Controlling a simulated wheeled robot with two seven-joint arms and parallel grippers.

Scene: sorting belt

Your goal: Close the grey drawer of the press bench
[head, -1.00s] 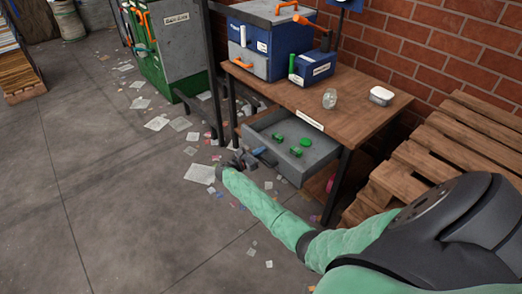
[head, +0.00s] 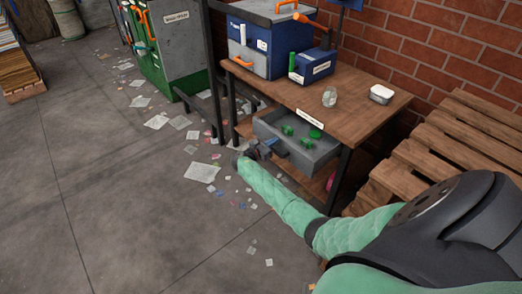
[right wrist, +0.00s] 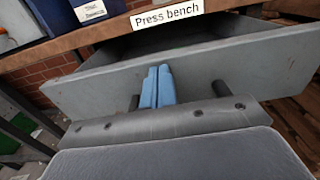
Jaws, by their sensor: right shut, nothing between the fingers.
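The grey drawer (head: 315,152) of the wooden press bench (head: 352,100) is partly open in the head view. Green pieces (head: 288,130) lie inside it. In the right wrist view the drawer front (right wrist: 85,92) spans the picture beneath the "Press bench" label (right wrist: 167,19), with the dark drawer inside behind it. My right gripper (head: 272,146) is at the drawer front. Its blue fingers (right wrist: 157,84) are shut together with nothing between them, and they overlap the front panel between two dark handle posts (right wrist: 220,88). I cannot tell whether they touch it. My left gripper is not in view.
A blue and grey press box (head: 270,45), a small blue bin (head: 312,65), a glass jar (head: 330,97) and a white tub (head: 381,94) stand on the bench. Wooden pallets (head: 440,150) are at the right. Paper scraps litter the open floor.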

